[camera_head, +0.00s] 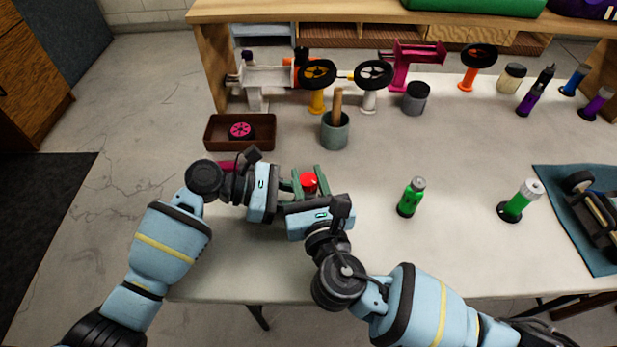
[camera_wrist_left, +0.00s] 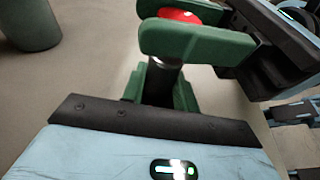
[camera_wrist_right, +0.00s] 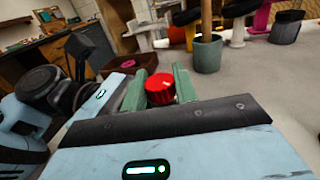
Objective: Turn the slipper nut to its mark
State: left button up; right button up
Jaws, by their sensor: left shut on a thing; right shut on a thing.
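A red ribbed cap (camera_head: 309,182), which looks like the slipper nut, sits on top of a dark upright cylinder (camera_wrist_left: 160,84) near the front left of the table. My left gripper (camera_head: 296,188) reaches in from the left with its green fingers shut on the dark cylinder, below the cap. My right gripper (camera_head: 312,178) reaches in from the front, higher up, with its green fingers on both sides of the red cap, shut on it. The cap also shows in the right wrist view (camera_wrist_right: 160,88). No mark can be made out; the cylinder's foot is hidden.
A brown tray (camera_head: 262,131) with a pink-centred wheel (camera_head: 240,130) and a green-grey cup (camera_head: 335,132) stand behind the grippers. A green bottle (camera_head: 411,197) stands to the right. A car chassis (camera_head: 598,212) lies on a teal mat at far right.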

jog(key=shift+r+m+h, duration=0.1)
jog(key=shift+m+h, duration=0.4)
jog(key=shift+h, duration=0.2)
jog(key=o, duration=1)
jog(key=s, duration=0.4)
jog(key=s+d, duration=0.1)
jog(key=s, duration=0.7)
jog(key=shift+d, duration=0.35)
